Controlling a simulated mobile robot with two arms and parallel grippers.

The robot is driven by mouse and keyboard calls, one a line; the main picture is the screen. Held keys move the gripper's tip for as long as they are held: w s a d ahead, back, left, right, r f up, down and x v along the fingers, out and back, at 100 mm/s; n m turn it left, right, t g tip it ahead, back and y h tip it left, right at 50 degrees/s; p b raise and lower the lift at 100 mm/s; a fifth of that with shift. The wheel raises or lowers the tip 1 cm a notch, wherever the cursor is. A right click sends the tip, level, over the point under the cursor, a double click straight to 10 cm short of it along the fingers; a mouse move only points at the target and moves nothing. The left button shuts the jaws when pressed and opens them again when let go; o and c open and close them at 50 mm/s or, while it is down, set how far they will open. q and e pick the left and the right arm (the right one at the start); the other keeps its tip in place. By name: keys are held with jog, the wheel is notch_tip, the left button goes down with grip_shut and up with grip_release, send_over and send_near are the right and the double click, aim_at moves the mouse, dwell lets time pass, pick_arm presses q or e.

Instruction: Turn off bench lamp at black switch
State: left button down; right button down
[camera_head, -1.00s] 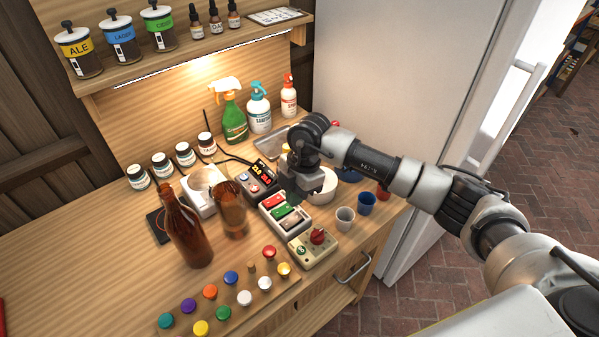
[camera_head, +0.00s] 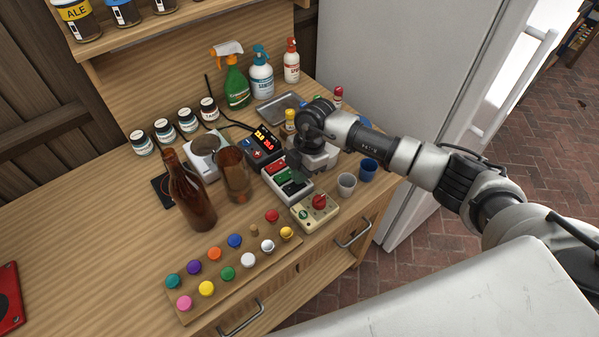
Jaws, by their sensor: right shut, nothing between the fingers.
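A pale switch box (camera_head: 306,197) stands on the wooden bench, with a red switch (camera_head: 275,168), a green switch (camera_head: 285,177) and a black switch (camera_head: 295,187) in a row. My right gripper (camera_head: 296,166) points down just behind the box, close to its switches, shut and empty. I cannot tell whether its fingertips touch the box. The back panel (camera_head: 170,85) under the shelf shows no warm glow, so the bench lamp looks off. My left gripper is not in view.
A controller with red digits (camera_head: 263,143) stands left of my gripper. A beige box with a red knob (camera_head: 317,210) and cups (camera_head: 346,185) stand close by. Brown bottle (camera_head: 190,195), amber glass (camera_head: 234,178) and a board of coloured caps (camera_head: 215,287) fill the front.

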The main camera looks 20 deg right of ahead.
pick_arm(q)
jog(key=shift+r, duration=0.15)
pick_arm(e)
jog(key=shift+a+r, duration=0.1)
jog(key=shift+s+a+r+p, duration=0.2)
jog(key=shift+a+p, duration=0.1)
jog(key=shift+p, duration=0.1)
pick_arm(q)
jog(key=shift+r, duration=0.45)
pick_arm(e)
jog(key=shift+a, duration=0.3)
jog(key=shift+r, duration=0.1)
